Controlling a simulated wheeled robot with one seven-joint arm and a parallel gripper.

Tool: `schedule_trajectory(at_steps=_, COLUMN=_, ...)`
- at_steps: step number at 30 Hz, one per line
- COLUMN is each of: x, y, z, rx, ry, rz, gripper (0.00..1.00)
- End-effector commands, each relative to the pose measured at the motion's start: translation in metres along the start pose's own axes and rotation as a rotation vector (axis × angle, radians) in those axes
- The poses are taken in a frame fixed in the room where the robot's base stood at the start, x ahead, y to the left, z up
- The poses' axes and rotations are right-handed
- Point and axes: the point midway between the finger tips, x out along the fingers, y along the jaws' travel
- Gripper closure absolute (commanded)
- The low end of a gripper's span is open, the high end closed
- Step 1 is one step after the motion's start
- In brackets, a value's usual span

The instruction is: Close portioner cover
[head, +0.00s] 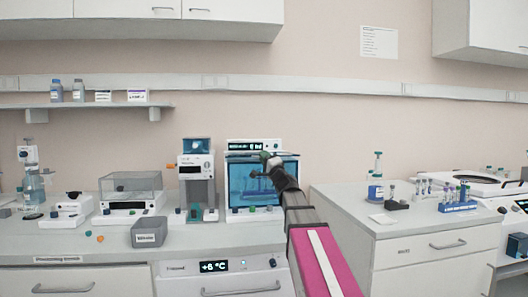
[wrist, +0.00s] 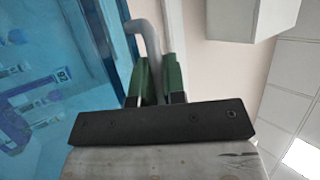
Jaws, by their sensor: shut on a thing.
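The portioner is a boxy unit with a lit display (head: 254,146) and a clear blue cover (head: 240,182) across its front, on the left counter. My gripper (head: 270,160) is at the upper part of the cover. In the wrist view, its two green fingers (wrist: 160,82) are shut on a bent grey handle (wrist: 146,38) at the cover's edge. The blue cover (wrist: 95,60) also fills the left of this view, with a rack-like part behind it. My arm hides the lower right of the unit, and I cannot tell whether the cover is fully against the body.
A grey dispenser (head: 197,172) stands close on the left of the portioner. A grey bin (head: 149,232) sits at the counter's front. The right counter (head: 345,197) holds bottles and a blue tube rack (head: 457,207). A wall cabinet (wrist: 242,18) shows in the wrist view.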

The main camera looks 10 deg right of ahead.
Motion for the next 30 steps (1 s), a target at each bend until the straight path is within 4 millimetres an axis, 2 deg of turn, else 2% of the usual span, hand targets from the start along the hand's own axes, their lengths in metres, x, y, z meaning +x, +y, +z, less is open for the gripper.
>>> schedule_trajectory(at_steps=9, x=-0.012, y=0.017, z=0.005, rx=0.0, ry=-0.001, rz=0.0, gripper=1.0)
schedule_trajectory(at_steps=26, x=-0.017, y=0.023, z=0.007, rx=0.0, ry=0.0, rz=0.008, gripper=1.0)
schedule_trajectory(at_steps=27, x=-0.017, y=0.023, z=0.007, rx=-0.001, ry=0.0, rz=0.008, gripper=0.77)
schedule_trajectory(at_steps=28, x=-0.017, y=0.023, z=0.007, rx=0.0, ry=0.0, rz=0.008, gripper=0.68)
schedule_trajectory(at_steps=29, x=-0.017, y=0.023, z=0.007, rx=0.0, ry=0.0, rz=0.007, gripper=0.63)
schedule_trajectory(at_steps=30, x=-0.016, y=0.023, z=0.007, rx=0.0, ry=0.0, rz=0.006, gripper=0.63)
